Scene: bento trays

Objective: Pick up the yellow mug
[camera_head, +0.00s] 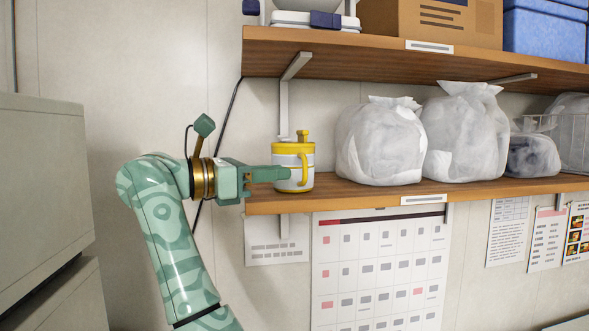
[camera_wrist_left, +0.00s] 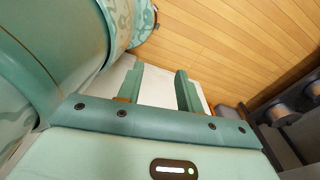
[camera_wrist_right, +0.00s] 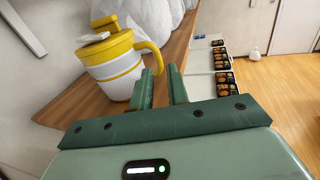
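The yellow mug (camera_head: 294,160) stands upright on the left end of the lower wooden shelf. It has white bands, a yellow lid with a spout and a yellow handle. My right gripper (camera_head: 284,173) is beside it, with a finger overlapping its lower left side in the head view. In the right wrist view the mug (camera_wrist_right: 113,62) is left of the fingers, its handle close to the left finger. The right gripper (camera_wrist_right: 160,82) is open a little, with nothing between its fingers; contact is unclear. My left gripper (camera_wrist_left: 158,80) is open and empty, away from the shelf.
White plastic bags (camera_head: 380,145) stand right of the mug on the lower shelf (camera_head: 350,196). The upper shelf (camera_head: 350,58) and its bracket (camera_head: 284,105) are above and behind the mug. A grey cabinet (camera_head: 45,180) is at left. Food trays (camera_wrist_right: 222,75) show in the right wrist view.

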